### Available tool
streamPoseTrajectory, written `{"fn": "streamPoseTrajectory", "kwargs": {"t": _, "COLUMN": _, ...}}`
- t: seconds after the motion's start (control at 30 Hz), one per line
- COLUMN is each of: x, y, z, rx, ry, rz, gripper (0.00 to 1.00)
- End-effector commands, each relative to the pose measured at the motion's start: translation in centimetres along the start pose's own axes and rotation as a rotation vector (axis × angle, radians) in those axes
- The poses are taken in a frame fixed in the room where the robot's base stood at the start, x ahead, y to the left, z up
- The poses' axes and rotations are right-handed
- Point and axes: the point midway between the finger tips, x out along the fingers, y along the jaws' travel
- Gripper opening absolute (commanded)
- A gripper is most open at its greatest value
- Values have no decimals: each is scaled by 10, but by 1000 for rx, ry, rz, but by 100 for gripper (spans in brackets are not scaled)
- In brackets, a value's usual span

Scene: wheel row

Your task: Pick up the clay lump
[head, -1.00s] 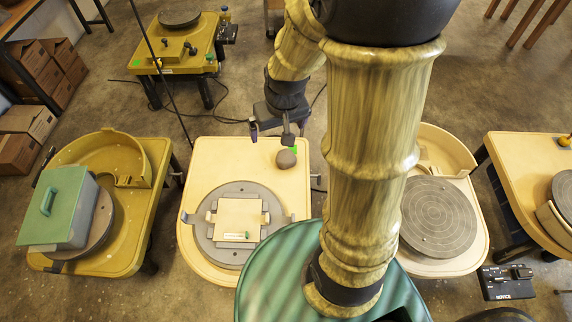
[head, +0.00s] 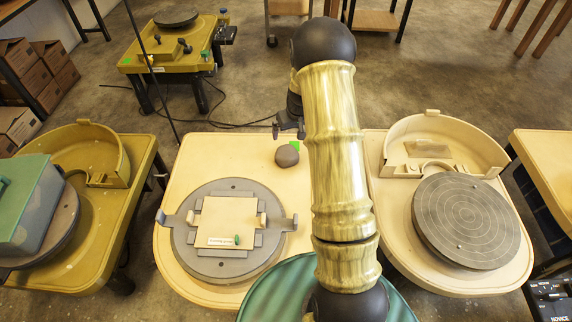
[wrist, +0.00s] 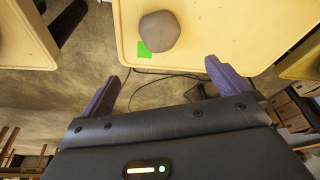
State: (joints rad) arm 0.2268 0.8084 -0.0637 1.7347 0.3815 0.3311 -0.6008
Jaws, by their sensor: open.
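The clay lump (head: 287,156) is a rounded grey-brown piece. It sits near the far edge of the cream wheel table (head: 200,150), partly over a green square (head: 295,145). It also shows at the top of the wrist view (wrist: 159,31), with the green square (wrist: 144,49) beside it. My gripper (head: 288,130) is just beyond the lump in the head view, near the table's far edge. In the wrist view its two purple fingers (wrist: 162,82) are spread wide with nothing between them. The lump lies ahead of the fingertips, apart from them.
On the same table a grey wheel head (head: 190,262) carries a square board (head: 228,217) between clamps. A second wheel (head: 465,220) stands on the right table, and a green box (head: 25,215) on the left one. Table around the lump is clear.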

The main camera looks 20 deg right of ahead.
Motion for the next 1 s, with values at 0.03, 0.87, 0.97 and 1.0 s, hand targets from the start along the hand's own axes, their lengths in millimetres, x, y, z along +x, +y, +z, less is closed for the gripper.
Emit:
{"fn": "streamPoseTrajectory", "kwargs": {"t": 0.03, "x": 3, "y": 1, "z": 0, "rx": 0, "ry": 2, "rz": 1, "gripper": 100}}
{"fn": "streamPoseTrajectory", "kwargs": {"t": 0.87, "x": 83, "y": -3, "z": 0, "rx": -4, "ry": -1, "rz": -1, "gripper": 100}}
{"fn": "streamPoseTrajectory", "kwargs": {"t": 0.97, "x": 100, "y": -2, "z": 0, "rx": -5, "ry": -1, "rz": -1, "gripper": 100}}
{"fn": "streamPoseTrajectory", "kwargs": {"t": 1.0, "x": 107, "y": -2, "z": 1, "rx": -6, "ry": -1, "rz": -1, "gripper": 100}}
